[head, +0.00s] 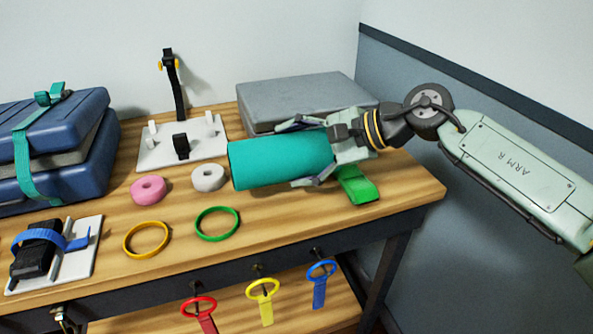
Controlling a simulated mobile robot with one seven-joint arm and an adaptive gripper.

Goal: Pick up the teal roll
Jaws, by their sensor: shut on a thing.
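The teal roll (280,161) is a thick cylinder lying on its side, above the right part of the wooden table (112,248). My gripper (305,153) comes from the right and is shut on the right end of the roll. One finger lies along its far side and one along its near side. I cannot tell whether the roll still touches the table.
A grey case (300,97) lies behind the roll. A green strap piece (357,185) lies under my gripper. Strapped blue cases (70,135) stand far left.

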